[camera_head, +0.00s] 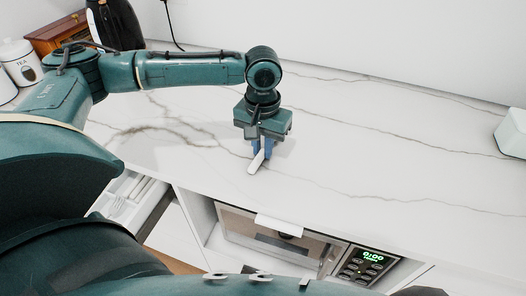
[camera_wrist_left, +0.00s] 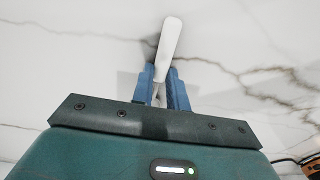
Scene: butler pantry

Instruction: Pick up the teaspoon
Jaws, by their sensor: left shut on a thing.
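The teaspoon (camera_head: 256,162) shows as a pale handle at my left gripper (camera_head: 262,148), just above or on the white marble counter; I cannot tell if it touches. In the left wrist view the handle (camera_wrist_left: 169,40) points away from the gripper (camera_wrist_left: 163,80), between its two blue fingers. The left gripper is shut on it. The spoon's other end is mostly hidden between the fingers. My right gripper is not in view.
The marble counter (camera_head: 370,150) is clear around the gripper. A white tea canister (camera_head: 20,62), a wooden box (camera_head: 58,33) and a black object (camera_head: 118,25) stand at the back left. An open cutlery drawer (camera_head: 128,198) and a microwave (camera_head: 285,240) lie below the front edge. A white block (camera_head: 512,133) is at right.

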